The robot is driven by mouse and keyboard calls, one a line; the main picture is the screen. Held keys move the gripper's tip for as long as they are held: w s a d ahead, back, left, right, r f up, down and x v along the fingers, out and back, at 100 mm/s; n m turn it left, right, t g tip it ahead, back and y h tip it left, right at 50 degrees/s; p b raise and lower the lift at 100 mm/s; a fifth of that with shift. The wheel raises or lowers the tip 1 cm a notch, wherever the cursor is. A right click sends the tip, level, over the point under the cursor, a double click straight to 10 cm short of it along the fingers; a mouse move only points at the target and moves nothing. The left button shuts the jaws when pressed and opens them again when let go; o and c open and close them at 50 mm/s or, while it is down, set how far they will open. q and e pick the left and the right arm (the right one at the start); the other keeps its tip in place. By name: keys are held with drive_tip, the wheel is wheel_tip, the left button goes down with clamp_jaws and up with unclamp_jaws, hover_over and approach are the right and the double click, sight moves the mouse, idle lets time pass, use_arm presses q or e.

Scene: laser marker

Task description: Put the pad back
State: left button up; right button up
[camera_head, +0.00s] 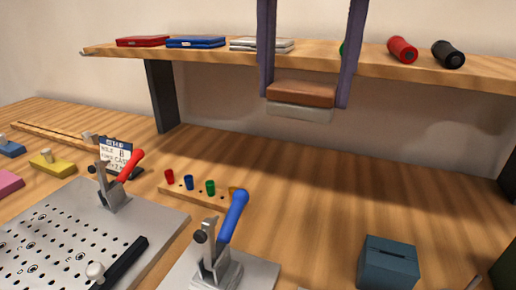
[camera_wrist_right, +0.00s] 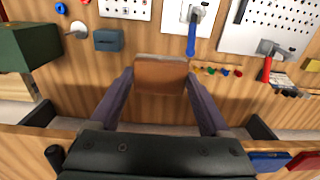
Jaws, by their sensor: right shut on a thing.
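The pad (camera_head: 301,94), brown on top with a pale grey layer beneath, hangs level between the two purple fingers of my right gripper (camera_head: 306,98). The gripper comes down from above and is shut on the pad's two ends. In the head view the pad shows just below the front edge of the wooden shelf (camera_head: 210,56), clear of the table. In the right wrist view the brown face of the pad (camera_wrist_right: 161,75) lies between the fingertips (camera_wrist_right: 160,82). My left gripper is not in view.
On the shelf lie a red flat item (camera_head: 142,41), a blue one (camera_head: 195,42), a white stack (camera_head: 262,45), a red roll (camera_head: 402,50) and a black roll (camera_head: 448,54). A blue-handled clamp (camera_head: 232,218) and a slotted teal box (camera_head: 388,262) stand on the table.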

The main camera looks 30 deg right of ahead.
drive_tip(key=w+d+f+m+b, duration=0.1)
drive_tip(key=f+m+b, duration=0.2)
drive_tip(key=f, duration=0.3)
drive_tip(key=w+d+f+m+b, duration=0.1)
drive_tip(key=d+f+m+b, duration=0.1)
drive_tip(key=f+m+b, duration=0.2)
drive_tip(key=w+d+f+m+b, duration=0.1)
drive_tip(key=f+m+b, duration=0.3)
drive_tip(key=f, duration=0.6)
drive_tip(key=shift+d+m, duration=0.65)
drive_tip(key=shift+m, duration=0.65)
drive_tip(key=shift+f+b, duration=0.45)
drive_tip(key=shift+f, duration=1.9)
